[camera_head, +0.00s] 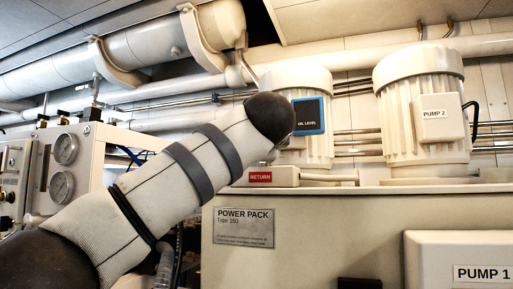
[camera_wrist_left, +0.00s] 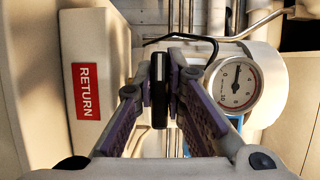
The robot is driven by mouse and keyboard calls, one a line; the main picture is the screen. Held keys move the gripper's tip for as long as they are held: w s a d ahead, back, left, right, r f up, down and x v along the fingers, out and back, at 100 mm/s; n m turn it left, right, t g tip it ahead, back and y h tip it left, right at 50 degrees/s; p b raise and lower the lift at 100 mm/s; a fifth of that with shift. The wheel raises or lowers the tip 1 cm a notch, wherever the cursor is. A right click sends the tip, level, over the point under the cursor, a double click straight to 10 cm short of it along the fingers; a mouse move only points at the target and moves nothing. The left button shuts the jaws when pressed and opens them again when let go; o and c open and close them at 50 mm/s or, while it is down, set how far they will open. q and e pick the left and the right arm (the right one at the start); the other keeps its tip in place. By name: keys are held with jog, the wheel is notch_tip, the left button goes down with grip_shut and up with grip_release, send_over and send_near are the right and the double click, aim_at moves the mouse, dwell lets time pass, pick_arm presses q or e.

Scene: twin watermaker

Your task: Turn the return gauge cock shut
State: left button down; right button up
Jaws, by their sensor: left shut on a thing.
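The return gauge cock shows in the left wrist view as a dark, narrow lever (camera_wrist_left: 159,92), standing upright in the picture between my fingers. My left gripper (camera_wrist_left: 165,78) is shut on this lever. The cock's body is mostly hidden behind the fingers. The return gauge (camera_wrist_left: 236,85), a round white dial with a red arc, is just right of the gripper. A red RETURN label (camera_wrist_left: 87,91) is on a pale block to the left. In the head view, the RETURN label (camera_head: 260,177) shows, but my left arm hides the gripper, cock and gauge. My right gripper is not in view.
In the head view, the power pack cabinet (camera_head: 310,225) fills the lower right. Two pale motors stand on it, one marked PUMP 2 (camera_head: 435,113). A blue oil level panel (camera_head: 308,116) is close behind my arm. A panel with gauges (camera_head: 65,150) is at left.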

pick_arm(q)
jog(key=c, duration=1.6)
grip_release()
jog(key=shift+c, duration=0.2)
jog(key=s, duration=1.2)
jog(key=shift+d, duration=0.45)
